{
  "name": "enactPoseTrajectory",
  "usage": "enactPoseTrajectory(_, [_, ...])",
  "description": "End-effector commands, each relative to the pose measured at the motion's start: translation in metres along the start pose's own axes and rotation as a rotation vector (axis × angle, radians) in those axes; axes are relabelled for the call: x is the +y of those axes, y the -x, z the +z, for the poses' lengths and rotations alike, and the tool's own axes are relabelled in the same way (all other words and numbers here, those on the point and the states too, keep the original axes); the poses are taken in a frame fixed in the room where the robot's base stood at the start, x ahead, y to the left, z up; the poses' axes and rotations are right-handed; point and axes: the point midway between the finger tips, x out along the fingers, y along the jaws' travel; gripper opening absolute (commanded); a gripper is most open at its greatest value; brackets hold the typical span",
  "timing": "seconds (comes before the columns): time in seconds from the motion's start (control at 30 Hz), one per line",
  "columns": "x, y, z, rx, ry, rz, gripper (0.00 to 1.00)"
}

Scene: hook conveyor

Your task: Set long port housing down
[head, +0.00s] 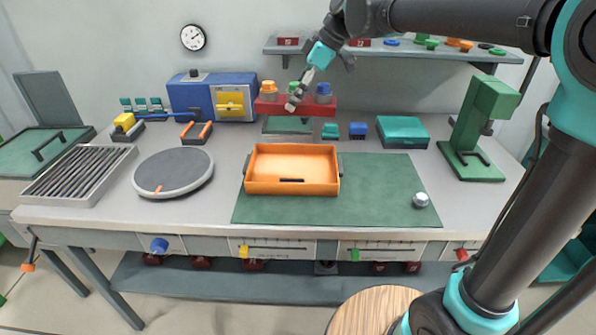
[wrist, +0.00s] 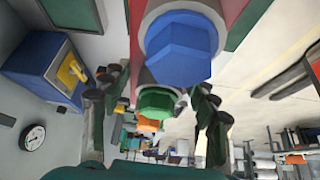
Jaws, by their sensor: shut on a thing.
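My gripper (head: 301,90) is up at the back of the bench, tilted down to the left, in front of the red rack.
The red rack (head: 266,107) holds orange, green and blue capped parts; the blue cap (wrist: 185,48) looms large in the wrist view. An orange tray (head: 291,188) sits on the green mat (head: 385,185). A small metal cylinder (head: 421,200) stands at right; the mat between is clear.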

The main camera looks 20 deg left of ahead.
Motion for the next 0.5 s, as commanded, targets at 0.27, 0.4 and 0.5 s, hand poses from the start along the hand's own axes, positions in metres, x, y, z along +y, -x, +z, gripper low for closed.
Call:
enactPoseTrajectory(0.27, [-0.004,-0.013,-0.006,0.001,0.076,-0.045,0.0])
enactPoseTrajectory(0.4, [-0.004,-0.035,0.006,0.001,0.076,-0.044,0.0])
enactPoseTrajectory(0.5, [-0.004,-0.051,0.015,0.001,0.075,-0.044,0.0])
